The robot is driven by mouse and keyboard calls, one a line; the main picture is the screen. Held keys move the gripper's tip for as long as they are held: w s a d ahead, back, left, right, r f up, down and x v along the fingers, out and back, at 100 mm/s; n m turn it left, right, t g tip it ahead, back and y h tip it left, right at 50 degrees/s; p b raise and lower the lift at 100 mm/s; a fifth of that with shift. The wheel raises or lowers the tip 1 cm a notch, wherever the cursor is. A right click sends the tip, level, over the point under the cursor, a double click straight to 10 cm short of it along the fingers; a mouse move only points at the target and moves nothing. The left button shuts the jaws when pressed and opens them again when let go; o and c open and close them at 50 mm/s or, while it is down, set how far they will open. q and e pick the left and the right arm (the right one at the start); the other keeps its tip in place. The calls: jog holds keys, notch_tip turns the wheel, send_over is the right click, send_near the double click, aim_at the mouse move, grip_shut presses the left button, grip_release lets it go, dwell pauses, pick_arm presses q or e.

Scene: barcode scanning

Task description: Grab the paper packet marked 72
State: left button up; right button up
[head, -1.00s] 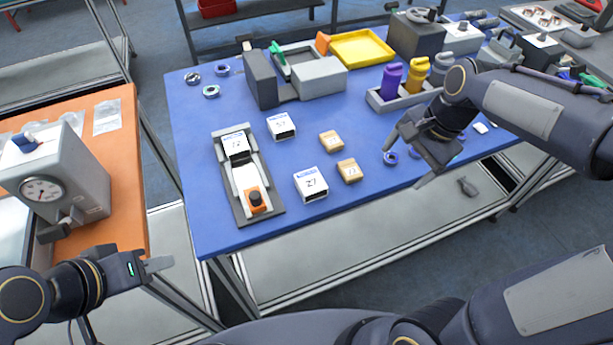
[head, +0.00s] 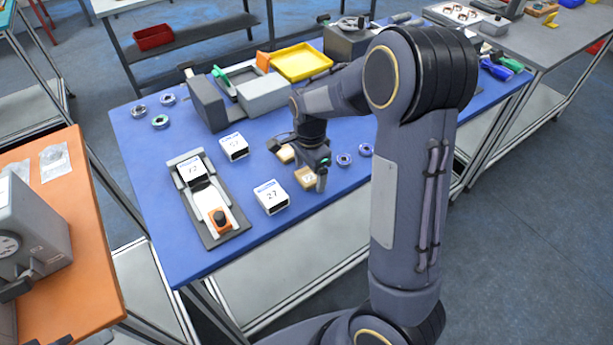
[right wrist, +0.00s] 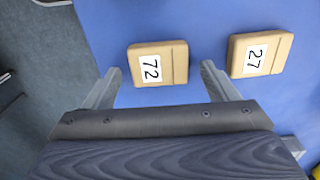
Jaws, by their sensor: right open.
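The paper packet marked 72 (right wrist: 150,67) is a tan packet with a white label, lying flat on the blue table. In the right wrist view it lies between and just beyond the fingertips of my open right gripper (right wrist: 160,74). In the head view this packet (head: 305,178) shows partly behind my right gripper (head: 299,164), which points down over it. A similar packet marked 27 (right wrist: 260,54) lies beside it, outside the right finger; in the head view it (head: 286,154) is mostly covered by the gripper. Only a dark sliver of my left gripper (head: 58,340) seems to show at the bottom left.
A white box marked 27 (head: 271,196) and another white box (head: 233,146) stand left of the packets. A scanner stand (head: 213,205) holds a box marked 72 (head: 191,171). Blue rings (head: 344,159) lie to the right. My right arm hides the table's right part.

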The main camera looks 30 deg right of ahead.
jog(key=shift+f, duration=0.1)
jog(key=c, duration=1.1)
